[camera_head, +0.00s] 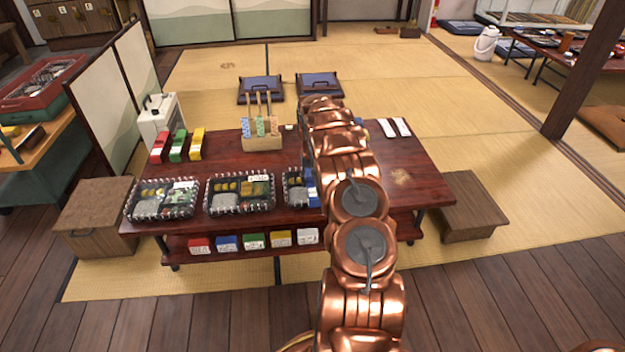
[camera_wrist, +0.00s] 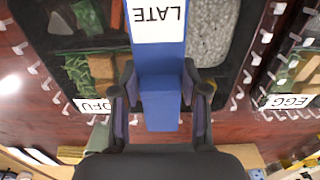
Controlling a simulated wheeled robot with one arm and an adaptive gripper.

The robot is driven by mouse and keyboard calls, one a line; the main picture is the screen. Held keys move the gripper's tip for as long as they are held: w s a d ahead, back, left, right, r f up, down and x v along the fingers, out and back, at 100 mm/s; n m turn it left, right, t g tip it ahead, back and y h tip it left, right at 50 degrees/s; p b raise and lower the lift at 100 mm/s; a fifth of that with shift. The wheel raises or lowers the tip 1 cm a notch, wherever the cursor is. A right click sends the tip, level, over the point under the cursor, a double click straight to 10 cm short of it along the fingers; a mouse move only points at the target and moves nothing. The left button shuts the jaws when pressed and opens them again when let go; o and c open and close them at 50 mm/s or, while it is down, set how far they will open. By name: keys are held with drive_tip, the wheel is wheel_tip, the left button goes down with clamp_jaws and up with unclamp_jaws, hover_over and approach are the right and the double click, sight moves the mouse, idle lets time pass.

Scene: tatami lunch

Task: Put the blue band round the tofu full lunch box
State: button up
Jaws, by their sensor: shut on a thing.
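The blue band (camera_wrist: 157,65) with a white LATE label lies across the middle of a full lunch box (camera_wrist: 45,75), in the wrist view. The box is black with food and rice, and its tag (camera_wrist: 90,105) reads "OFU", with the first letter hidden. My gripper (camera_wrist: 160,100) is shut on the near end of the band at the box's edge. I cannot tell whether the band passes under the box. In the head view my arm hides part of the tofu box (camera_head: 292,190) and most of the blue band (camera_head: 312,189).
The EGG box (camera_wrist: 285,100) stands close beside; the head view shows a middle box (camera_head: 240,193) and a left box (camera_head: 163,200). Red (camera_head: 158,148), green (camera_head: 179,147) and yellow (camera_head: 197,145) pieces and a wooden holder (camera_head: 262,143) stand behind. The table's right side (camera_head: 425,180) is mostly clear.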

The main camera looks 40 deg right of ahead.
drive_tip(key=shift+a+f, duration=0.1)
drive_tip(key=shift+f, duration=0.2)
idle(0.6)
drive_tip(key=o, duration=0.7)
drive_tip(key=shift+f, duration=0.1)
drive_tip(key=shift+o, duration=0.7)
drive_tip(key=shift+o, duration=0.5)
drive_tip(key=o, duration=0.4)
drive_tip(key=shift+r, duration=0.3)
drive_tip(key=shift+r+p, duration=1.45)
drive_tip(key=shift+r, duration=2.45)
